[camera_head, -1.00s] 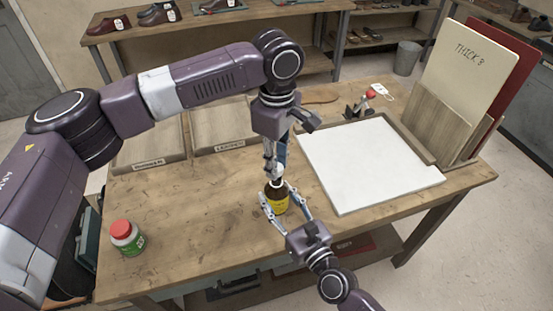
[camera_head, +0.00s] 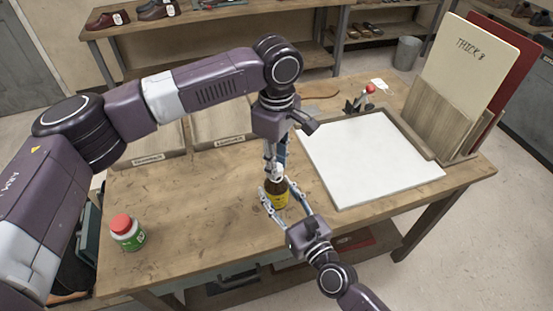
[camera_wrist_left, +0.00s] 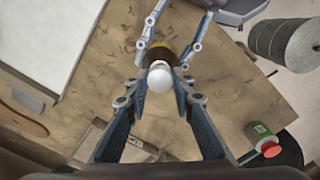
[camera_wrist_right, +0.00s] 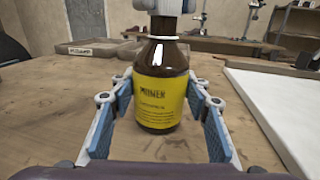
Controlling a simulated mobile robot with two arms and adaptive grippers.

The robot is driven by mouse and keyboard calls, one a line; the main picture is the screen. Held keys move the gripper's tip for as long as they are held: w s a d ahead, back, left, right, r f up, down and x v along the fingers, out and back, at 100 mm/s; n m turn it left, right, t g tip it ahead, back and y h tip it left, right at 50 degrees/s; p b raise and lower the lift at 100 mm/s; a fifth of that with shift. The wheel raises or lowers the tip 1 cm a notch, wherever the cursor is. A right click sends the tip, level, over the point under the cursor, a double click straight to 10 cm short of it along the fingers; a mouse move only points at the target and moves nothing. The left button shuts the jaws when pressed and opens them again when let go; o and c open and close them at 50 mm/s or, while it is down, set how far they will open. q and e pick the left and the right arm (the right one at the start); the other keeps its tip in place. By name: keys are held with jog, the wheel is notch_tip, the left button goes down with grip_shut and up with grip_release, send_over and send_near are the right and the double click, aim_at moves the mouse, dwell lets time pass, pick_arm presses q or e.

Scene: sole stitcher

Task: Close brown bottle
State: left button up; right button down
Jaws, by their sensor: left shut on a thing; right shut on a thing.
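My right gripper (camera_head: 276,203) is shut on the bottle's body from the front, one finger on each side. The white cap (camera_wrist_left: 160,77) is at the top of the bottle, seen from above in the left wrist view. My left gripper (camera_head: 275,172) points down over the bottle and is shut on the white cap. Whether the cap is seated on the neck is not clear.
A white jar with a green label and red lid (camera_head: 127,232) stands at the bench's left. A white board (camera_head: 365,160) lies right of the bottle, with upright panels (camera_head: 452,65) beyond. Labelled trays (camera_head: 222,125) are at the back.

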pick_arm(q)
jog(key=shift+f, duration=0.6)
dwell(0.5)
